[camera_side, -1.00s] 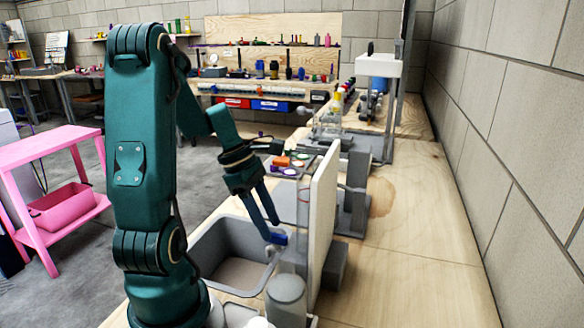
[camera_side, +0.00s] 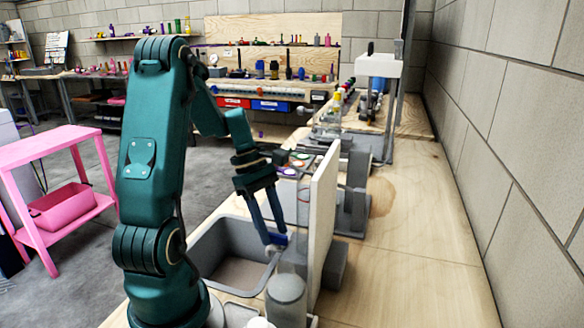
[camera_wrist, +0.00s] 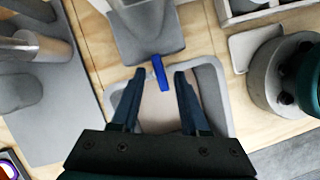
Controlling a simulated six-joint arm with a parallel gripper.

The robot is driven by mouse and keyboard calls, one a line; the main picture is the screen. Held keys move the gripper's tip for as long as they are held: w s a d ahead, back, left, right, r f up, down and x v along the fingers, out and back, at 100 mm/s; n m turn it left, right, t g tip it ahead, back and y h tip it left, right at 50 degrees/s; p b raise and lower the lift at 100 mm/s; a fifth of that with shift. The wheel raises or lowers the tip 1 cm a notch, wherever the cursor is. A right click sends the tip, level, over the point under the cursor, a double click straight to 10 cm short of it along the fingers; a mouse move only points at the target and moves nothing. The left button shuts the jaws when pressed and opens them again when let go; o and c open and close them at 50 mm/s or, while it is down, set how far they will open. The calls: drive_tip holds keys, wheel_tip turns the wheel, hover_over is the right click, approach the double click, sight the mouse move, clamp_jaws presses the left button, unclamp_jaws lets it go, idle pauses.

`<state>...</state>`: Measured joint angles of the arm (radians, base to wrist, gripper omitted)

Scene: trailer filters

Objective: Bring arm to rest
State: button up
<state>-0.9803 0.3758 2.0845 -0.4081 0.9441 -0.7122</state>
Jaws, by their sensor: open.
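My gripper (camera_side: 275,238) hangs with its fingers pointing down beside the right rim of a grey bin (camera_side: 208,243). Its two dark fingers are apart in the wrist view (camera_wrist: 160,74). A small blue bar (camera_wrist: 161,73) shows in the gap between the fingertips, with clear space on both sides of it. In the side view the blue bar (camera_side: 277,239) is right at the fingertips, partly hidden by them. I cannot tell what the bar is fixed to. My arm is bent over the bench, not folded.
A white upright panel (camera_side: 323,215) stands close to the right of the gripper. A grey lidded jar (camera_side: 286,298) is in front. Grey fixtures (camera_side: 357,185) stand behind the panel. The wooden bench (camera_side: 400,270) is clear on the right. A pink cart (camera_side: 55,160) stands at left.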

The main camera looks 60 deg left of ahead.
drive_tip(key=n, duration=0.2)
drive_tip(key=n+t+y, duration=0.1)
drive_tip(key=n, duration=0.1)
drive_tip(key=shift+s+d+f+n, duration=0.1)
drive_tip(key=shift+s+d+n, duration=0.1)
drive_tip(key=shift+n, duration=0.1)
wheel_tip(320, 180, up, 9)
drive_tip(key=f, duration=0.7)
drive_tip(key=shift+s+a+f, duration=0.2)
drive_tip(key=shift+x, duration=0.8)
